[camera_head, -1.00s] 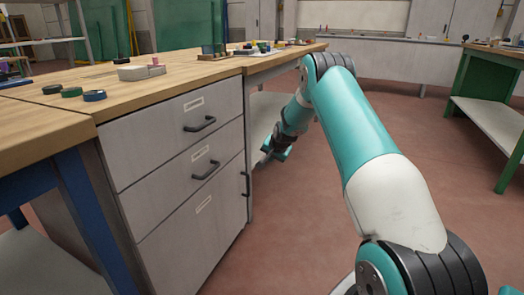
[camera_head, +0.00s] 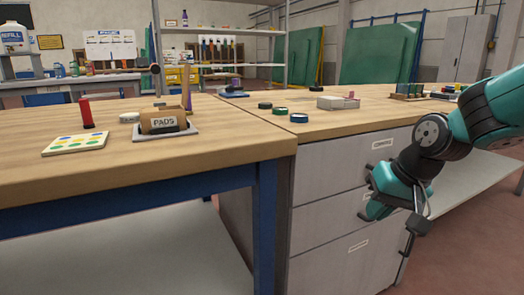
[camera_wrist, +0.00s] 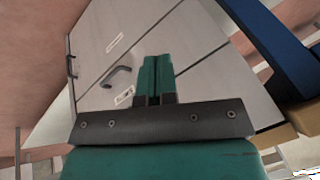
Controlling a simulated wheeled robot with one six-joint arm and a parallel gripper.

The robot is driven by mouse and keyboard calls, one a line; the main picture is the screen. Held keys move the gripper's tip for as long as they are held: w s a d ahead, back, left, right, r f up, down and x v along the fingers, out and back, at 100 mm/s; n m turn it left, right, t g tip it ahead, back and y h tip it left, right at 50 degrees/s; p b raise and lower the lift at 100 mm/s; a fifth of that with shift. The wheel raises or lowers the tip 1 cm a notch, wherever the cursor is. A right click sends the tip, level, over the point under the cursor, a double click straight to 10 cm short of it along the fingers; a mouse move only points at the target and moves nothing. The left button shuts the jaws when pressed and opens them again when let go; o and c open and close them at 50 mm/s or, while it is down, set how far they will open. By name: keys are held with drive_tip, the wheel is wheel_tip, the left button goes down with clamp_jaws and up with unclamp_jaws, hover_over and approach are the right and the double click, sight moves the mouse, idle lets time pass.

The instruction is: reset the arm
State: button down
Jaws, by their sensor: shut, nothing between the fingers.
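My teal arm enters from the right edge in the head view and bends down in front of the grey drawer cabinet (camera_head: 325,215). My gripper (camera_head: 372,212) hangs in front of the drawer fronts, below the bench top. In the wrist view my gripper (camera_wrist: 157,78) shows its two teal fingers side by side, shut and empty. The drawer fronts (camera_wrist: 190,60) and a dark handle (camera_wrist: 120,77) lie beyond the fingers. Whether the gripper touches the cabinet cannot be told.
The wooden bench (camera_head: 170,155) carries a PADS box (camera_head: 162,121), a red bottle (camera_head: 87,113), a dotted card (camera_head: 76,144) and several round discs. A blue bench leg (camera_head: 265,220) stands left of the drawers. Open floor (camera_head: 470,225) shows at right.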

drive_tip(key=s+a+r+n+g, duration=0.15)
drive_tip(key=s+a+n, duration=0.25)
drive_tip(key=s, duration=0.7)
drive_tip(key=s+a+r+n+g, duration=0.1)
drive_tip(key=s+a+n+g, duration=0.2)
drive_tip(key=s, duration=0.8)
wheel_tip(320, 180, up, 35)
drive_tip(key=p, duration=3.6)
drive_tip(key=shift+s+a+r+t+y, duration=0.2)
drive_tip(key=shift+s+a+t+y, duration=0.1)
drive_tip(key=shift+a+t, duration=0.15)
